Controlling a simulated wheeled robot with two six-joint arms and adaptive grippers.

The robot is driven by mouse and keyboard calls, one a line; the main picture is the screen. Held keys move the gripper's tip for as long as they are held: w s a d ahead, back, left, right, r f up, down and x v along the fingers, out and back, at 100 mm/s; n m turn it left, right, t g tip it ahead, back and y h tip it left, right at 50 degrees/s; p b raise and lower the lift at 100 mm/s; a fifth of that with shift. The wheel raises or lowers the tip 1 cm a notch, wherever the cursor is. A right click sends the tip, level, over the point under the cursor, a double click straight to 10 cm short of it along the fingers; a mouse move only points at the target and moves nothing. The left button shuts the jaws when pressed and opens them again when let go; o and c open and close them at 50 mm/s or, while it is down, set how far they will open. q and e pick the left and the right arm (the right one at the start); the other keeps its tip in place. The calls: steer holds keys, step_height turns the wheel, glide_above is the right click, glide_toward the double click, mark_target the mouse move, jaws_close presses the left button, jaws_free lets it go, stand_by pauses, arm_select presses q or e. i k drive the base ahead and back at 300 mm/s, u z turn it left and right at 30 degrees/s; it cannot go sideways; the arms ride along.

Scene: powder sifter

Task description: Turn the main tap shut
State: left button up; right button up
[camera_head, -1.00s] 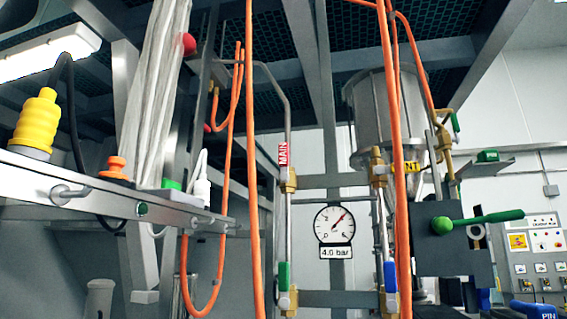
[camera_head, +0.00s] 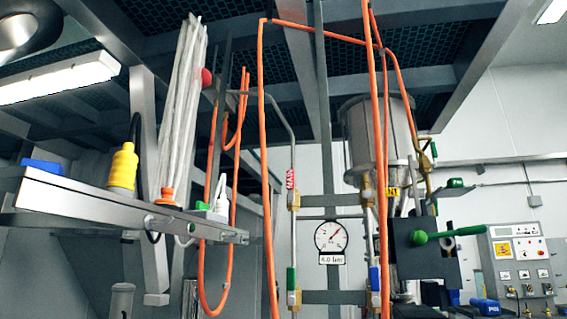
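A thin steel pipe (camera_head: 293,228) runs down near the middle of the head view. A red label reading MAIN (camera_head: 290,179) is on it, just above a brass fitting (camera_head: 294,200). Lower on the same pipe is a tap with a green handle (camera_head: 291,280), which stands upright along the pipe. Neither of my grippers is in view.
Orange hoses (camera_head: 266,150) hang in front of and beside the pipes. A grey rail (camera_head: 100,205) at left carries a yellow fitting (camera_head: 123,168). At right are a grey block with a green ball-ended lever (camera_head: 450,233) and a control panel (camera_head: 519,260).

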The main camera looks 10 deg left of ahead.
mark_target(289, 172)
steer(key=z, duration=1.05)
steer(key=i, duration=0.55)
steer(key=u, duration=1)
